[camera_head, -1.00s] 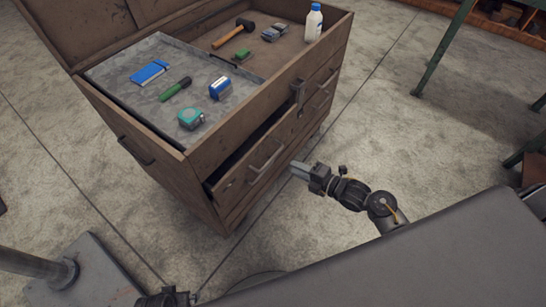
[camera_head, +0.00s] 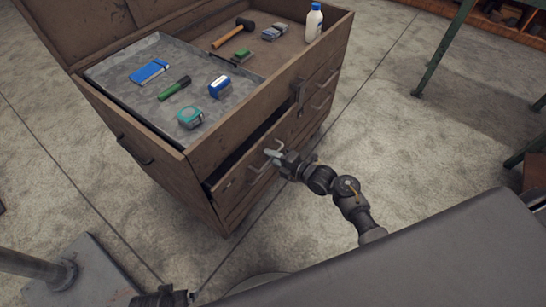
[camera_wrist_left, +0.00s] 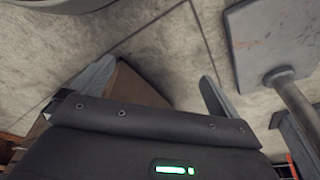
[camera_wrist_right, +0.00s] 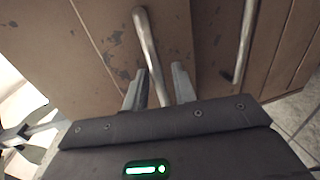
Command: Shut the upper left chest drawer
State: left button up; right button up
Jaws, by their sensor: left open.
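The brown chest (camera_head: 150,175) stands in the head view with its upper left drawer (camera_head: 232,184) partly pulled out. A dark gap shows above the drawer front. The drawer has a bar handle, which shows in the right wrist view (camera_wrist_right: 147,35). My right gripper (camera_head: 273,158) is at this handle, in front of the drawer. In the right wrist view the handle bar runs between its two fingers (camera_wrist_right: 159,72); whether they press on it is unclear. My left gripper (camera_wrist_left: 156,78) is open and empty, with its fingers wide apart over the floor, low and away from the drawer.
The chest's open top holds a grey tray (camera_head: 130,85) with small tools, a hammer (camera_head: 233,33) and a white bottle (camera_head: 313,22). A green-legged table (camera_head: 440,50) stands at the right. Bare floor lies right of the chest.

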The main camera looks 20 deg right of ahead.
grip_shut()
